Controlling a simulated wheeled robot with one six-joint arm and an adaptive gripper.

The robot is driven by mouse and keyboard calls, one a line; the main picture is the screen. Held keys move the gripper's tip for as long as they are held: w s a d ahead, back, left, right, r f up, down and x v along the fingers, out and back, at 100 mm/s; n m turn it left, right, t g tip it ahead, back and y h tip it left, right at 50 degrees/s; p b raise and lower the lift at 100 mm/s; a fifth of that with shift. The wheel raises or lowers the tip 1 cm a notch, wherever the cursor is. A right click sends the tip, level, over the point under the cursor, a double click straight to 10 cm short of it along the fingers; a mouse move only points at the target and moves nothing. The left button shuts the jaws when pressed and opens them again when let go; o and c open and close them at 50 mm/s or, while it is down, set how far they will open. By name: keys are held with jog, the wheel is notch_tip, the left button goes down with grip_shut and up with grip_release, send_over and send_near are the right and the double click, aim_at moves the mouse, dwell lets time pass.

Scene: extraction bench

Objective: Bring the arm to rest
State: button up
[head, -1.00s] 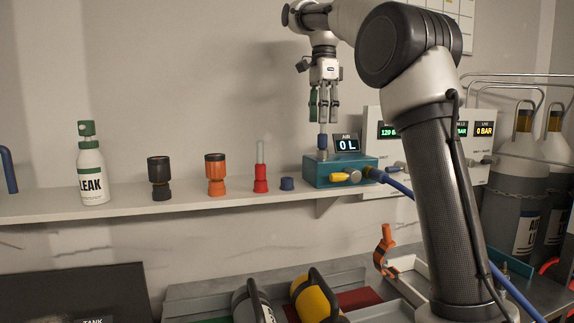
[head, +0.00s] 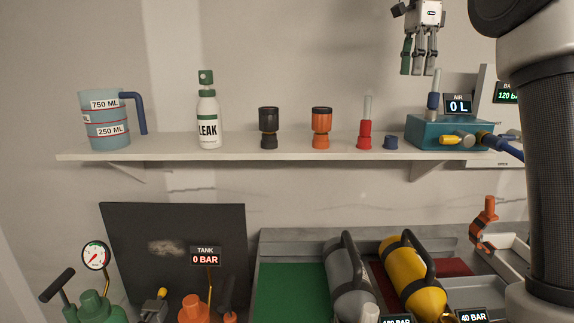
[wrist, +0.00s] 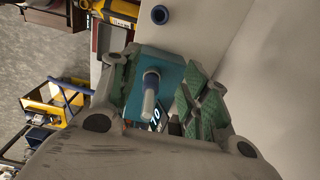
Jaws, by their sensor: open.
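My gripper (head: 419,68) hangs fingers down at the upper right of the head view, above the right end of the shelf. Its fingers are apart and hold nothing. Below it is a teal box (head: 432,132) with an upright tube that has a blue base (head: 433,103) and a clear top. In the wrist view the clear tube (wrist: 149,100) shows between the finger pads, over the teal box (wrist: 160,70). The fingertips look just above the tube in the head view. My arm fills the right edge there.
The shelf (head: 240,153) holds a jug (head: 104,120), a LEAK bottle (head: 208,118), a black fitting (head: 268,127), an orange fitting (head: 321,127), a red-based tube (head: 365,132) and a blue cap (head: 390,142). Below lie a grey cylinder (head: 350,290) and a yellow cylinder (head: 412,278). The wall above the shelf's left is clear.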

jog(key=s+d+f+n+t, duration=0.1)
jog(key=s+f+n, duration=0.35)
jog(key=s, duration=0.35)
jog(key=s+d+f+n+t, duration=0.1)
jog(key=s+d+f+n, duration=0.15)
jog(key=s+n, duration=0.4)
jog(key=s+f+n+t, duration=0.2)
jog(key=s+f+n, duration=0.5)
jog(key=s+f, duration=0.9)
jog(key=shift+d+f, duration=0.25)
jog(key=shift+f, duration=0.6)
